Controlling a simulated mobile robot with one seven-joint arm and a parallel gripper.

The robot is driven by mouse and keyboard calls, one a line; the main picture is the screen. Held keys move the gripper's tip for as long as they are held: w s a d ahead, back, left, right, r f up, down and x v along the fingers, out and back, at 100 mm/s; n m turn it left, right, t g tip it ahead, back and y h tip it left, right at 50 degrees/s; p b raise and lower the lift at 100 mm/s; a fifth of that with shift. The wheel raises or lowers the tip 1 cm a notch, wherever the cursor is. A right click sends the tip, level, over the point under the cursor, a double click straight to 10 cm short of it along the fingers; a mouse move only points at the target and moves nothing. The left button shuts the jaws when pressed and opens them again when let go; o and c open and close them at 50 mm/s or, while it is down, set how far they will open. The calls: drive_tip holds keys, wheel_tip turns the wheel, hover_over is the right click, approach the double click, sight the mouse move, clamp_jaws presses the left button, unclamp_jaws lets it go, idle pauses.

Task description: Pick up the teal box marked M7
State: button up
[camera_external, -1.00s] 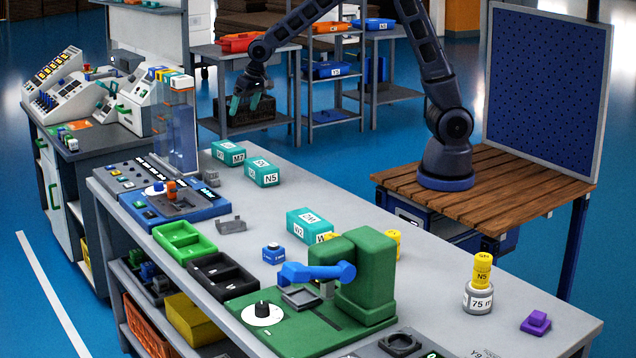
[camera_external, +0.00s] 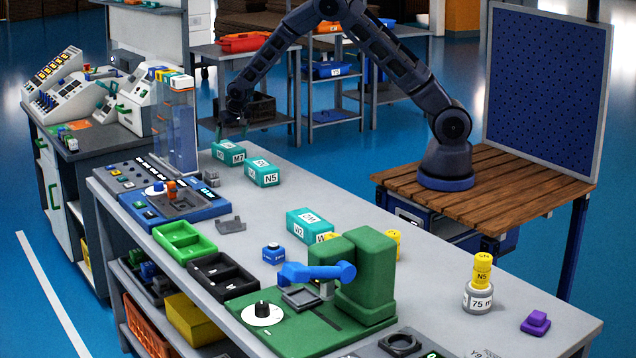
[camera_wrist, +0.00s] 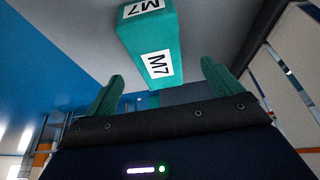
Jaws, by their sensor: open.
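The teal box marked M7 (camera_external: 229,152) lies at the far end of the grey bench in the external view, next to another teal box marked N5 (camera_external: 262,173). In the wrist view the M7 box (camera_wrist: 150,40) is at the top middle, with white M7 labels on two faces. My gripper (camera_wrist: 157,85) is open, with its two teal fingers spread apart and nothing between them. The box is ahead of the fingertips and in line with the gap. In the external view my gripper (camera_external: 232,128) is just above and behind the M7 box; its fingers are small and dark there.
A third teal box (camera_external: 308,226) lies farther along the bench (camera_external: 350,205). A clear blue column (camera_external: 176,125) and a blue control unit (camera_external: 175,203) stand left of the M7 box. Green (camera_external: 184,243) and black (camera_external: 222,276) trays are nearer. A low shelf stands behind.

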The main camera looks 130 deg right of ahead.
sight(229, 146)
drive_tip(key=x, duration=0.8)
drive_tip(key=shift+s+d+f, duration=0.15)
drive_tip(key=shift+d+f, duration=0.15)
drive_tip(key=c, duration=1.3)
drive_tip(key=shift+o, duration=0.2)
drive_tip(key=shift+r, duration=0.1)
